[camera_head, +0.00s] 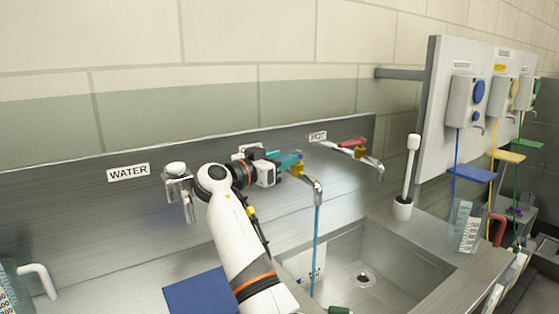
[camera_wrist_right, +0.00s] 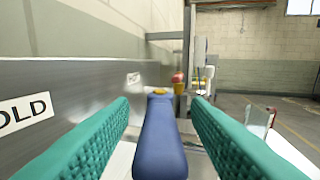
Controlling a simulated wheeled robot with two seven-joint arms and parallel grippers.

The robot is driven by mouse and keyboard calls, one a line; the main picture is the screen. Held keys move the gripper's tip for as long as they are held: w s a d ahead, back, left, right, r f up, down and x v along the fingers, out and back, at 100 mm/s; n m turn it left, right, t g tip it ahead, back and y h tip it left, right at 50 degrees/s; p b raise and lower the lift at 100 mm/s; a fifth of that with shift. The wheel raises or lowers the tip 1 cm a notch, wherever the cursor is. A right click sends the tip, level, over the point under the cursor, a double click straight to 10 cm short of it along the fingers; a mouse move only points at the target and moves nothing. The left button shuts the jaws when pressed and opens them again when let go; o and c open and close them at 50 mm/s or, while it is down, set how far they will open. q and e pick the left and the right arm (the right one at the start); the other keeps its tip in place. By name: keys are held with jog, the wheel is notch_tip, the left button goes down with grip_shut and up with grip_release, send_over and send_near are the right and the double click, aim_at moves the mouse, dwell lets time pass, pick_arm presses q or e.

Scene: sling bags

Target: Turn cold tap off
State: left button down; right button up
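The cold tap shows in the head view, with a curved metal spout (camera_head: 318,188) and a blue stream of water (camera_head: 317,240) running down from it. Its blue lever handle (camera_wrist_right: 160,140) fills the middle of the right wrist view. My right gripper (camera_head: 287,161) is at this handle. Its two teal fingers (camera_wrist_right: 160,104) stand on either side of the handle, with a visible gap on each side, so it is open around it. In the head view, the gripper hides most of the handle. A sign ending in "OLD" (camera_wrist_right: 26,112) is on the wall panel. My left gripper is not in view.
The hot tap has a red handle (camera_head: 352,142) and stands right of the cold tap. A plain water tap (camera_head: 177,185) is on the left. The metal sink (camera_head: 425,270) lies below. A white brush (camera_head: 408,170) and a dispenser board (camera_head: 440,140) stand to the right.

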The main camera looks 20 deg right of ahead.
aim_at(280, 159)
notch_tip(280, 159, up, 10)
dwell(0.6)
